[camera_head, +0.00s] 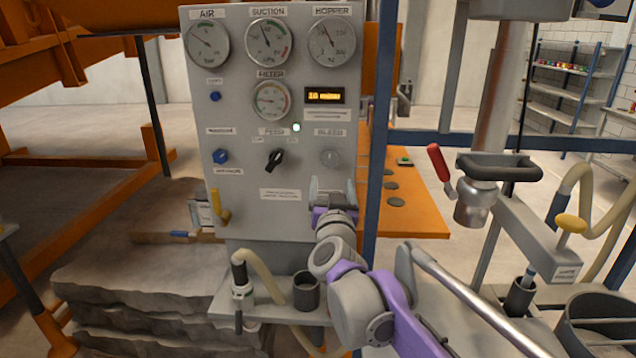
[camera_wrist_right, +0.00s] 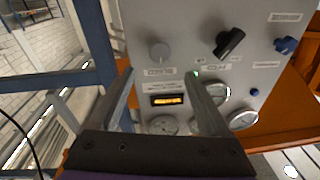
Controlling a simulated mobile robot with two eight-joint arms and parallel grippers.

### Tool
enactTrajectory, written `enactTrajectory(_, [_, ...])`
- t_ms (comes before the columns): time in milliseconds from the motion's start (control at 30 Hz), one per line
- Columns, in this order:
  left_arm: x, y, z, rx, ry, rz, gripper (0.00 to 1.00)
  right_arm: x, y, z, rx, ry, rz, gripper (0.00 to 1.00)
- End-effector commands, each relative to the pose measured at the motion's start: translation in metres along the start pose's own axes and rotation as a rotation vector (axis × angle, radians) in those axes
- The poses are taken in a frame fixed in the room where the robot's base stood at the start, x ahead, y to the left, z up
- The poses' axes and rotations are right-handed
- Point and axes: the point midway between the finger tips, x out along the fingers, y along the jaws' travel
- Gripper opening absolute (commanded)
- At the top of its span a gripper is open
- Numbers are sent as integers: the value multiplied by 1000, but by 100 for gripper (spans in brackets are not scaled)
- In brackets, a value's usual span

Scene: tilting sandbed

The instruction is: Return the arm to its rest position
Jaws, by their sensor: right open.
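My right gripper (camera_head: 332,190) is raised in front of the grey control panel (camera_head: 235,115), just below the round grey bleed knob (camera_head: 331,158). Its two fingers are apart with nothing between them. In the right wrist view the gripper (camera_wrist_right: 158,75) faces the panel, and the bleed knob (camera_wrist_right: 159,52) shows between the finger lines, beyond them. I cannot tell how large the gap to the panel is. My purple and grey right arm reaches up from the lower right. My left gripper is not in view.
A blue post (camera_head: 378,130) stands close right of my right gripper. Below it is a shelf with a dark cup (camera_head: 306,291) and a hose nozzle (camera_head: 241,280). An orange table (camera_head: 420,218) lies behind.

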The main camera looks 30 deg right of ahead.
Motion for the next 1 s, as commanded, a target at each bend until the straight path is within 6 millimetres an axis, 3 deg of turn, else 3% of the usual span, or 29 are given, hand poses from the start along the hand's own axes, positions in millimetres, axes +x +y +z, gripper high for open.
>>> enactTrajectory(233, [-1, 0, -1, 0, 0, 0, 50, -3, -4, 3, -1, -12, -20, 80])
enactTrajectory(367, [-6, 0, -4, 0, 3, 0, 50, -30, -31, 24, -11, -101, -149, 80])
enactTrajectory(500, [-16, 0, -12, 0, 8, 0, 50, -97, -65, 81, -53, -326, -357, 80])
enactTrajectory(633, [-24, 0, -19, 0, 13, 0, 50, -174, -69, 145, -122, -586, -474, 80])
enactTrajectory(800, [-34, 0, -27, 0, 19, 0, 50, -269, -35, 217, -234, -907, -488, 80])
enactTrajectory(900, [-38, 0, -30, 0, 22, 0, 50, -310, -8, 245, -295, -1046, -449, 80])
enactTrajectory(1000, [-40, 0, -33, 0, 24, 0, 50, -337, 15, 262, -338, -1139, -404, 80])
